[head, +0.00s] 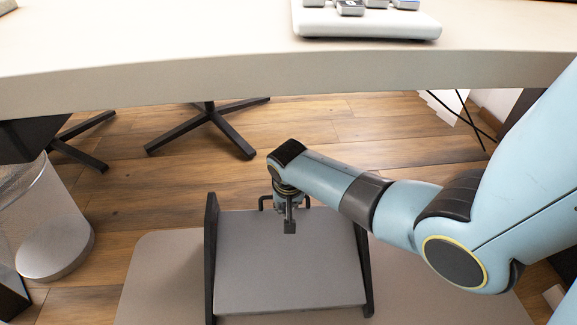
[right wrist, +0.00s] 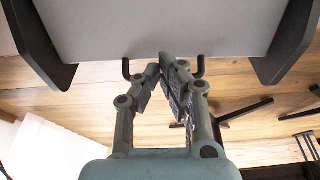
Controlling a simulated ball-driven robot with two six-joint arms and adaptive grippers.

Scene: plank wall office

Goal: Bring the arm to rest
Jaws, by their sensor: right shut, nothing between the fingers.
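My right arm reaches in from the right in the head view. Its gripper (head: 290,226) points down in front of the desk edge, above the far part of a grey panel with black sides (head: 290,275). In the right wrist view the fingers of the right gripper (right wrist: 168,62) come together at their tips, with nothing between them. The grey panel (right wrist: 160,25) lies beyond the fingertips there. My left arm and gripper are not in view.
A pale desk (head: 150,75) spans the top, with a white tray of small items (head: 365,24) on it. A mesh waste bin (head: 50,225) stands at the left. Chair bases (head: 210,125) are under the desk. Wooden floor (head: 150,200) is clear between.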

